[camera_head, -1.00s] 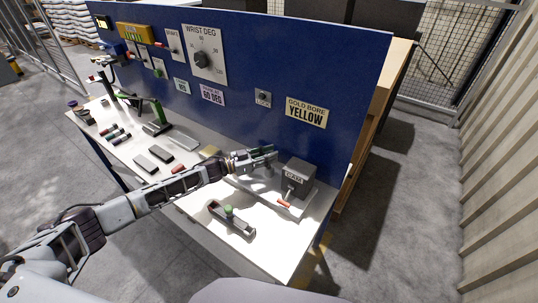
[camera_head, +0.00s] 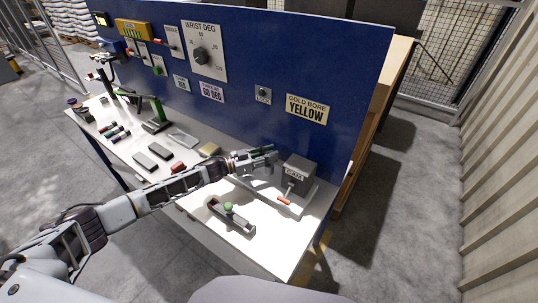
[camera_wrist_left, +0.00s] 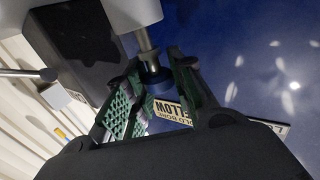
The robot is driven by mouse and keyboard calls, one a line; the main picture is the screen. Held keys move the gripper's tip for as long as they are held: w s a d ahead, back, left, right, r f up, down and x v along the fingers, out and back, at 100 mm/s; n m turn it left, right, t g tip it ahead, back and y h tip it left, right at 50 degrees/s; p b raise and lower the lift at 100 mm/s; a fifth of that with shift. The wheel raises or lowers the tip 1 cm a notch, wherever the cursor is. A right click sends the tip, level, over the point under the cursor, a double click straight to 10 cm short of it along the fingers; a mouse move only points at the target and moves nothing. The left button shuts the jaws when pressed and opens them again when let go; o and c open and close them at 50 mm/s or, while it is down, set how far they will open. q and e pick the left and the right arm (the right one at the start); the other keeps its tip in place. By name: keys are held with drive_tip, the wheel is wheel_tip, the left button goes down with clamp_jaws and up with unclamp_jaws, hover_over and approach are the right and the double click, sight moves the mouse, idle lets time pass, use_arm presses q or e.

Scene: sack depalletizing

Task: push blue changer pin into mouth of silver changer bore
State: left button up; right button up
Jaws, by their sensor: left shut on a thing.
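My left gripper (camera_head: 268,157) is at the right part of the bench, just left of the dark grey box labelled CAM (camera_head: 298,172). In the left wrist view its green-padded fingers (camera_wrist_left: 157,76) are shut on the blue changer pin (camera_wrist_left: 158,83), of which a dark blue round end shows. A silver shaft (camera_wrist_left: 148,42) runs from the blue end up to a pale grey body (camera_wrist_left: 132,12). I cannot tell how far the pin sits in a bore; the silver bore's mouth is not clearly visible. My right gripper is not in view.
The CAM box has a red-tipped lever (camera_head: 284,200) at its front. A blue panel (camera_head: 250,60) with signs stands behind. A green stand (camera_head: 157,115) and several small blocks fill the left side.

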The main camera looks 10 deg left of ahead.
use_arm(q)
drive_tip(key=shift+f, duration=0.45)
drive_tip(key=o, duration=1.1)
drive_tip(key=shift+v, duration=6)
drive_tip(key=shift+s, duration=0.1)
